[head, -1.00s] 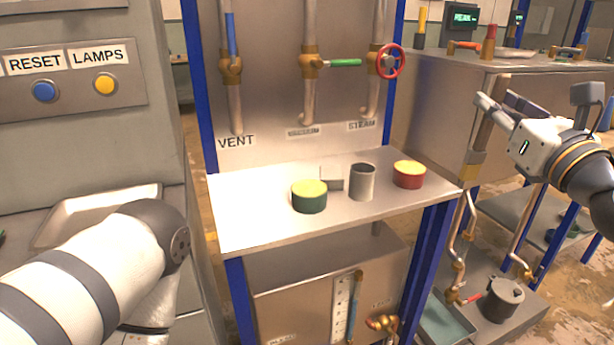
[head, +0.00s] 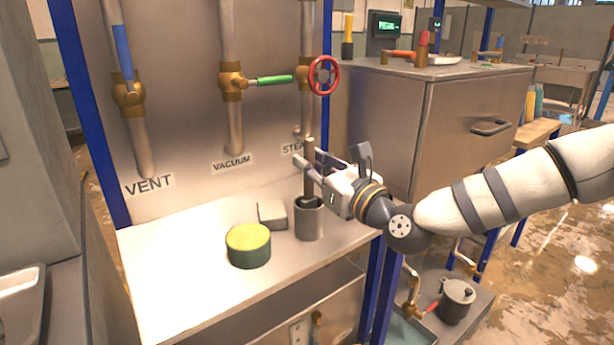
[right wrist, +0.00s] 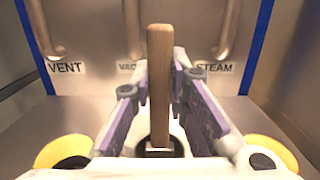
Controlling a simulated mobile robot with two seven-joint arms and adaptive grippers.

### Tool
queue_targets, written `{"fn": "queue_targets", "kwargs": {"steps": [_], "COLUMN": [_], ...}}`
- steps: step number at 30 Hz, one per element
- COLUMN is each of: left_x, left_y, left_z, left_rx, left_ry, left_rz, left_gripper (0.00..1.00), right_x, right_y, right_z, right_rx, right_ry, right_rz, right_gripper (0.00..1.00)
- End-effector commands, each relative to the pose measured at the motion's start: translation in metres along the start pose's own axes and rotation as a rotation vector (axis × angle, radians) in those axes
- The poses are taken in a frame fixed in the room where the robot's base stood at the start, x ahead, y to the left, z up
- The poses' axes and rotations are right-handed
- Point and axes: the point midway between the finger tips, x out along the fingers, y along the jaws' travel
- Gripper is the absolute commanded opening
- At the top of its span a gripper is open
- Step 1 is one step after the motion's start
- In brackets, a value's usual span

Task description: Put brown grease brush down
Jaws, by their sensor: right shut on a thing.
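The brown grease brush (head: 309,158) stands upright with its wooden handle up. My right gripper (head: 308,172) is shut on the handle, just above the grey metal cup (head: 308,222) on the shelf. The brush's lower end goes down into the cup's mouth; whether it touches the bottom is hidden. In the right wrist view the handle (right wrist: 160,75) rises between the fingers, with a metal collar at its lower end. My left gripper is not in view.
Pipes with valves rise behind.

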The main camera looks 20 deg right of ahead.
Motion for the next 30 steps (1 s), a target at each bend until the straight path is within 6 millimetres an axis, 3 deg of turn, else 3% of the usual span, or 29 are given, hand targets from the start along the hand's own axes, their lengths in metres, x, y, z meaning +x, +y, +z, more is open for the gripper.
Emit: {"fn": "queue_targets", "kwargs": {"steps": [2,13,14,16,27,30], "left_x": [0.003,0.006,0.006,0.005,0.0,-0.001], "left_y": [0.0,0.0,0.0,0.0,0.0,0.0], "left_z": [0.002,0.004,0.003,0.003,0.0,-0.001], "left_rx": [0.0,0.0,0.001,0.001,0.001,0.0], "left_ry": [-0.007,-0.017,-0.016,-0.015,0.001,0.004], "left_rz": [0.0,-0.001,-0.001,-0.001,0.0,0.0], "left_gripper": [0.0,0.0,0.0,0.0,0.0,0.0], "right_x": [-0.001,-0.002,-0.002,-0.002,-0.003,-0.021], "right_y": [0.0,0.0,0.0,0.0,0.0,-0.001], "right_z": [-0.018,-0.024,-0.023,-0.022,-0.012,-0.015], "right_rx": [0.001,0.002,0.002,0.001,-0.002,0.003], "right_ry": [0.007,0.004,0.003,0.002,-0.003,0.001], "right_rz": [0.0,0.0,0.0,0.0,0.001,-0.002], "right_gripper": [0.0,0.0,0.19,0.35,0.35,0.35]}}
